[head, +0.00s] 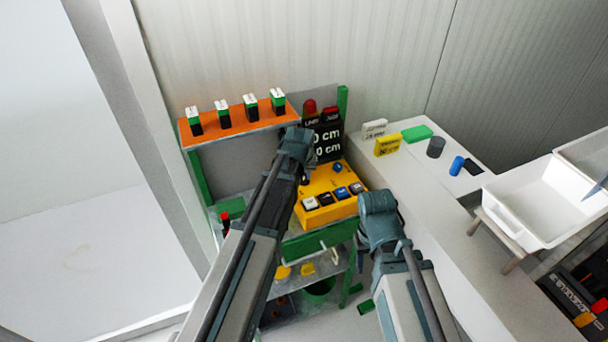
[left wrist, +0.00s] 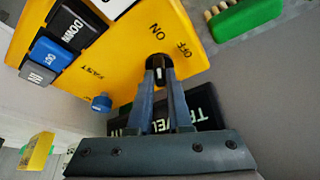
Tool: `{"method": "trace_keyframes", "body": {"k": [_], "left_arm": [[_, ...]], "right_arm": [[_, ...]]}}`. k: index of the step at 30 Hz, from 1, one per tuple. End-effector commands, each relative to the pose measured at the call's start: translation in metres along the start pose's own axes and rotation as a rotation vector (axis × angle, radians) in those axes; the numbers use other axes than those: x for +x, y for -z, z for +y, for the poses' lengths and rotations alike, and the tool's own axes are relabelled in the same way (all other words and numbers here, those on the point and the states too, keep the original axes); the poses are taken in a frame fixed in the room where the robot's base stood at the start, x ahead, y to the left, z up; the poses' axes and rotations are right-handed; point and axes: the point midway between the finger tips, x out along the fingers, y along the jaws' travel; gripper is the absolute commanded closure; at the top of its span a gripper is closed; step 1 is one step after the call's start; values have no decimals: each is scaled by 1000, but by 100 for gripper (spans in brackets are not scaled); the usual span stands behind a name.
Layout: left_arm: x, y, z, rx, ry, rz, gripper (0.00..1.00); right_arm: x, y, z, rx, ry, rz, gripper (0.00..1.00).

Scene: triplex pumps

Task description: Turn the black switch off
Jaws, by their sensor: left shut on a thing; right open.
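The black switch (left wrist: 158,61) is a small knob on the yellow control box (left wrist: 130,60), next to the printed ON and OFF labels. In the left wrist view my left gripper (left wrist: 160,75) is shut on the knob, one finger on each side. A short white mark shows on the knob, between the fingertips. In the head view the left gripper (head: 303,168) is at the back left of the yellow box (head: 325,209), and my arm mostly hides the switch. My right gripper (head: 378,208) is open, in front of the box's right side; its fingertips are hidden.
The box also carries several push buttons (head: 325,198) and a blue knob (head: 337,167). A black display (head: 327,140) stands behind it. A white counter (head: 420,200) with small blocks is at the right.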

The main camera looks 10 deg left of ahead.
Motion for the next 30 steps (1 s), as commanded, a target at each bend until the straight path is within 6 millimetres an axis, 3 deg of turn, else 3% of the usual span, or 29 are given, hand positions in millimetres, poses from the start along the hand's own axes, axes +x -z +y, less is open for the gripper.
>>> {"method": "trace_keyframes", "body": {"k": [15, 25, 26, 30], "left_arm": [[0, 0, -2, 231, -96, -2, 100], [0, 0, -2, 246, -102, -1, 100], [0, 0, -2, 246, -102, -1, 81], [0, 0, -2, 246, -102, -1, 56]], "right_arm": [[0, 0, 0, 0, 0, 0, 50], [0, 0, 0, 0, 0, 0, 50], [0, 0, 0, 0, 0, 0, 50], [0, 0, 0, 0, 0, 0, 50]]}}
